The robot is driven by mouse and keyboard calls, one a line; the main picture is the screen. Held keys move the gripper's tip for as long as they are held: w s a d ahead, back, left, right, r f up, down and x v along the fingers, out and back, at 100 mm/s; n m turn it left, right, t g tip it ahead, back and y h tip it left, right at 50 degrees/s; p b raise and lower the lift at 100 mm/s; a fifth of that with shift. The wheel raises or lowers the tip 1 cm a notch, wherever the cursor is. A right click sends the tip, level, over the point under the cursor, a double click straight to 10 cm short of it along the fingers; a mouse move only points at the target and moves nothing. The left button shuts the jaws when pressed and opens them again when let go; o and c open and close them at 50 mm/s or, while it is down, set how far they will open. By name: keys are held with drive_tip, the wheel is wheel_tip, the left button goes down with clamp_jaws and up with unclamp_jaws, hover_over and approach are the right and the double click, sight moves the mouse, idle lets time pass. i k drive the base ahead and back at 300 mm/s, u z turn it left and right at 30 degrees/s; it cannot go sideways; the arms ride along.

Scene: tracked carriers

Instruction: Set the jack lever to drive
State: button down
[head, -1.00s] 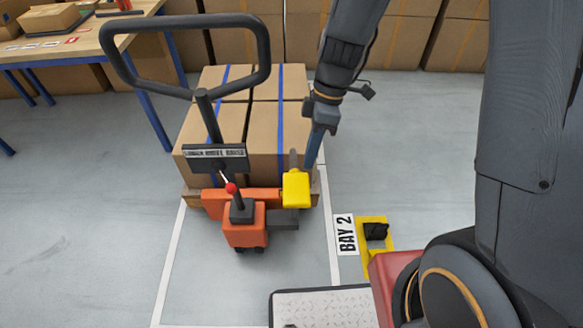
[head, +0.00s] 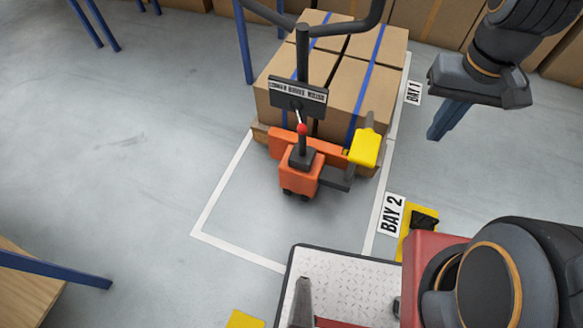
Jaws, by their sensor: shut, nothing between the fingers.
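The pallet jack has an orange body (head: 299,172), a dark upright handle and a dark sign plate (head: 298,92) on that handle. The jack lever (head: 302,129) is a short stick with a red knob, just below the plate. Its setting cannot be read from here. My gripper (head: 437,134) hangs at the upper right with its blue fingers together and empty. It is well to the right of the lever and apart from the jack.
Boxes with blue straps (head: 350,75) stand on the pallet behind the jack. A yellow block (head: 364,147) sits at the jack's right side. The Bay 2 sign (head: 390,214) lies on the floor nearby.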

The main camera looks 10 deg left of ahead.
sight(301, 129)
drive_tip(key=u, duration=0.8)
drive_tip(key=k, duration=1.1)
drive_tip(key=z, duration=1.05)
